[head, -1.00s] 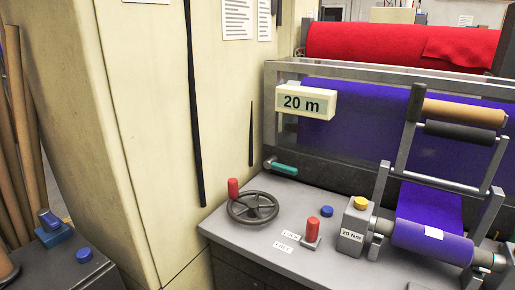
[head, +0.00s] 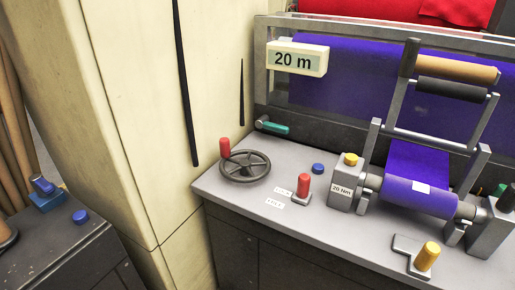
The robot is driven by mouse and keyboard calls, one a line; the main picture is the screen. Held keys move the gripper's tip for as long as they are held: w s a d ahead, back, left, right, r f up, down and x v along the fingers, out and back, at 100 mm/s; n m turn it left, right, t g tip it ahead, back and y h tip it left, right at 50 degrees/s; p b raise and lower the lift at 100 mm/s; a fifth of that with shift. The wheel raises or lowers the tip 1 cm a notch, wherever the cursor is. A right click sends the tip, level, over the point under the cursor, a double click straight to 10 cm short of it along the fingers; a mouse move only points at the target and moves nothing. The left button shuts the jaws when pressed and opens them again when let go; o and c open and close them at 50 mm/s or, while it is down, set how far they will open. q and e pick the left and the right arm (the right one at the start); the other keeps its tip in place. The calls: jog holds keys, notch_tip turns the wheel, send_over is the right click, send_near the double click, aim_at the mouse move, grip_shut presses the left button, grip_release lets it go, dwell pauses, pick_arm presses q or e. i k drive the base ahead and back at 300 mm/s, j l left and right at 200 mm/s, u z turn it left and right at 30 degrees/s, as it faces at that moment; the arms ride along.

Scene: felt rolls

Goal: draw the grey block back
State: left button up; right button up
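A grey block (head: 488,232) stands at the right edge of the counter, at the right end of the blue felt roll (head: 415,190). It carries a dark knob, and a green-tipped part (head: 500,189) shows behind it; the picture edge cuts this area off. Another grey block (head: 342,197), labelled 20 Nm and topped by a yellow knob (head: 351,159), stands at the roll's left end. I cannot tell from the view which block the task names. Neither of my grippers is in view.
A yellow handle (head: 428,255) stands on a grey plate in front of the roll. A handwheel (head: 245,166), a red lever (head: 304,185) and a blue button (head: 318,168) are on the counter (head: 290,230). A cream cabinet (head: 120,120) stands left.

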aim_at(494, 221)
jog(key=z, duration=0.4)
jog(key=l+z, duration=0.15)
jog(key=z, duration=0.2)
jog(key=l+z, duration=0.1)
jog(key=z, duration=0.7)
jog(key=i+j+z, duration=0.1)
jog(key=i+j, duration=0.05)
jog(key=i, duration=0.1)
